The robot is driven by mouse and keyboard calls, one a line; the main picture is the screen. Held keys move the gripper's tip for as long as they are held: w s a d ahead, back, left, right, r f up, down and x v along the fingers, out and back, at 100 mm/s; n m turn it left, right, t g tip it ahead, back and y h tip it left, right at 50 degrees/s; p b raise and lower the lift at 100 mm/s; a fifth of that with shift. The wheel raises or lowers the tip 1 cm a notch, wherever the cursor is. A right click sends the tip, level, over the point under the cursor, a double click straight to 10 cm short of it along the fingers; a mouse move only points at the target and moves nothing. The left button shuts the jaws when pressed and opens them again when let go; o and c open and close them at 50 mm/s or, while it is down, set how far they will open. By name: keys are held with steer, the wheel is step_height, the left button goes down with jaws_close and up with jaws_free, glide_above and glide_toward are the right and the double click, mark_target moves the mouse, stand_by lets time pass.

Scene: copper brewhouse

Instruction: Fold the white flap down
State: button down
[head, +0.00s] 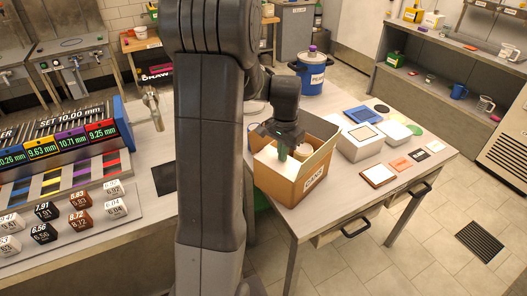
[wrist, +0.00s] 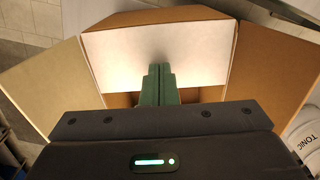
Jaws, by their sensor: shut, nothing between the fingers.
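An open cardboard box (head: 274,186) stands on the light table right of my arm, with a label on its front. The white flap (wrist: 190,58) shows in the wrist view as a broad pale panel just beyond my fingertips; a white panel also shows at the box's left in the head view (head: 267,161). Brown flaps spread out at left (wrist: 45,80) and right (wrist: 275,75). My gripper (wrist: 160,68) is shut and empty, its green fingers together over the box opening (head: 282,156). I cannot tell whether the tips touch the white panel.
White boxes (head: 359,148), small coloured cards (head: 402,164) and a blue lidded container (head: 311,78) stand right of and behind the box. A can marked TONIC (wrist: 304,138) is at the wrist view's right edge. Numbered blocks (head: 80,222) fill the left bench.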

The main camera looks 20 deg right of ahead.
steer(key=shift+f, duration=0.25)
steer(key=shift+r, duration=0.1)
step_height(320, 180, up, 9)
steer(key=p, duration=0.6)
steer(key=shift+p, duration=0.35)
step_height(320, 180, up, 14)
steer(key=b, duration=0.1)
stand_by(0.5)
